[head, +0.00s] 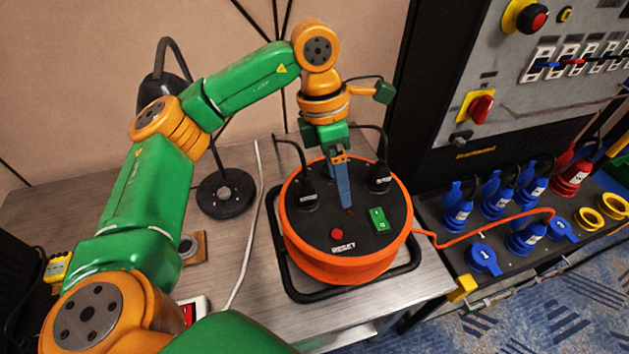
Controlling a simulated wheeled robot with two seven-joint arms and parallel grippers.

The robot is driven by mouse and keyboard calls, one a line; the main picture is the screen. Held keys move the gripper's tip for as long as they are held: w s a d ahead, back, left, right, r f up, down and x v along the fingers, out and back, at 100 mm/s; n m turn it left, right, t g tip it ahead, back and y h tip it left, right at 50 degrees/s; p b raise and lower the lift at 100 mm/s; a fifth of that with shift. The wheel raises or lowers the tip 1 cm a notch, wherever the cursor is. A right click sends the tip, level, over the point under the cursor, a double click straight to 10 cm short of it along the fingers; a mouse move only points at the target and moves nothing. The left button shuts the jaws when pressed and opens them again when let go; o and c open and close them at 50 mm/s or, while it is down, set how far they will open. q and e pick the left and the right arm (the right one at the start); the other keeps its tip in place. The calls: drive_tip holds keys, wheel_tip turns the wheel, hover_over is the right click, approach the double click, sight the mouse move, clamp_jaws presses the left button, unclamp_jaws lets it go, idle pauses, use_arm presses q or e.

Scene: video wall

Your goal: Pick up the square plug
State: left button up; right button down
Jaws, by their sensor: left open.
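An orange cable reel (340,268) with a black top stands on the grey table. Two black plugs sit upright in its top, a left one (308,192) and a right one (379,179), each with a black cable. I cannot tell from their shape which is the square plug. My left gripper (344,205) points down over the reel's top, between the two plugs and apart from both. Its blue fingers overlap in this view, and nothing shows held between them. The reel's top behind the fingers is hidden. My right gripper is not in view.
A black lamp (226,193) stands left of the reel. A white cable (248,240) runs along the table (130,210). At the right are a grey control panel (545,75) and several blue plugs (497,203). An orange cable (470,236) runs there from the reel.

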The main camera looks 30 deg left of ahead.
sight(305, 181)
use_arm(q)
drive_tip(key=a+y, duration=0.1)
drive_tip(key=a, duration=0.3)
drive_tip(key=a+r+n+y, duration=0.1)
drive_tip(key=a, duration=0.1)
drive_tip(key=shift+s+a+y, duration=0.25)
drive_tip(key=shift+a+y, duration=0.05)
wheel_tip(305, 181, down, 6)
drive_tip(key=shift+d+f+b, duration=0.1)
drive_tip(key=shift+b, duration=0.4)
drive_tip(key=shift+s+d, duration=0.1)
drive_tip(key=shift+s, duration=0.05)
drive_tip(key=shift+c, duration=1)
clamp_jaws()
